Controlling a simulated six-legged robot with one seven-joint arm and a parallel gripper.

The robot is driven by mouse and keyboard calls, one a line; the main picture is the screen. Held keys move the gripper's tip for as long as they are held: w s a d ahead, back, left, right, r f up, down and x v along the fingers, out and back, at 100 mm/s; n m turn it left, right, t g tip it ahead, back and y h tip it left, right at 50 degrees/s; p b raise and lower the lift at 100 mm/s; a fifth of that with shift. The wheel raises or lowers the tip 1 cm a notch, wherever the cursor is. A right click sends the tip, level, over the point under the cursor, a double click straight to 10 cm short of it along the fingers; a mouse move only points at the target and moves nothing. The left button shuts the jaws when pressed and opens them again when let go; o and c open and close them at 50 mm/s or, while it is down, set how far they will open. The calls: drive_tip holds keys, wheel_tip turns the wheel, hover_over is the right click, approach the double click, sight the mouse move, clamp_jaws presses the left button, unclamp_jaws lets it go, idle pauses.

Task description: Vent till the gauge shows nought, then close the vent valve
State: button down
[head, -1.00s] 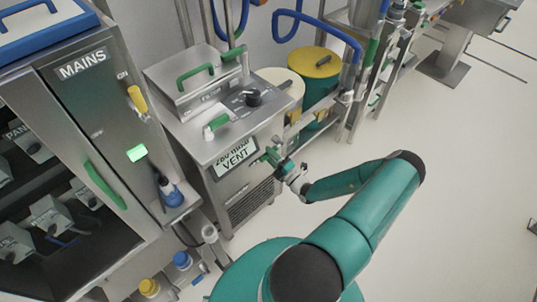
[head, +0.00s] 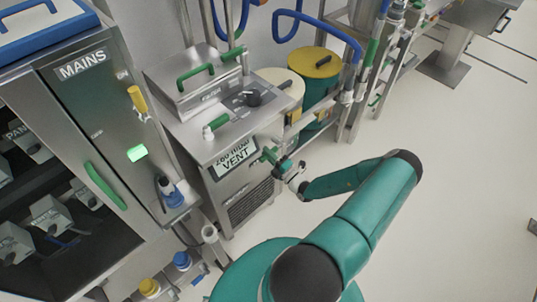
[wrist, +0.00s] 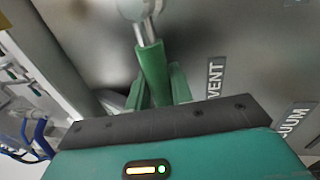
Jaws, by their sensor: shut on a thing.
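The vent valve has a green lever handle (wrist: 152,72) on a metal stem, on the front of a steel cabinet (head: 206,140). The wrist view shows the label VENT (wrist: 215,80) beside it. My gripper (wrist: 157,92) is shut on the green handle, its green fingers on either side. In the head view my gripper (head: 283,166) is at the cabinet's front right edge, hiding part of the valve. The gauge display (head: 235,157) on the cabinet front reads VENT, with a mbar figure above it that looks like 260 but is hard to read.
A tall MAINS cabinet (head: 105,120) with a green-lit switch stands at left. A green drum with a yellow lid (head: 315,62) and pipework stand behind the vent cabinet. Blue and yellow capped bottles (head: 182,262) are low at left. The floor (head: 460,190) at right is clear.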

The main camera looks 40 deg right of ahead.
drive_tip(key=d+f+n+g+y, duration=0.1)
drive_tip(key=d+f+n, duration=0.2)
drive_tip(key=n, duration=0.7)
drive_tip(key=d+f+n+g+y, duration=0.1)
drive_tip(key=d+f+n, duration=0.3)
drive_tip(key=n, duration=0.6)
drive_tip(key=shift+d+f+g+y, duration=0.25)
drive_tip(key=shift+g+y, duration=0.05)
drive_tip(key=shift+y, duration=0.3)
drive_tip(key=c, duration=1.3)
unclamp_jaws()
drive_tip(key=shift+d, duration=0.1)
drive_tip(key=shift+r, duration=0.1)
drive_tip(key=v, duration=1.3)
drive_tip(key=shift+s, duration=0.35)
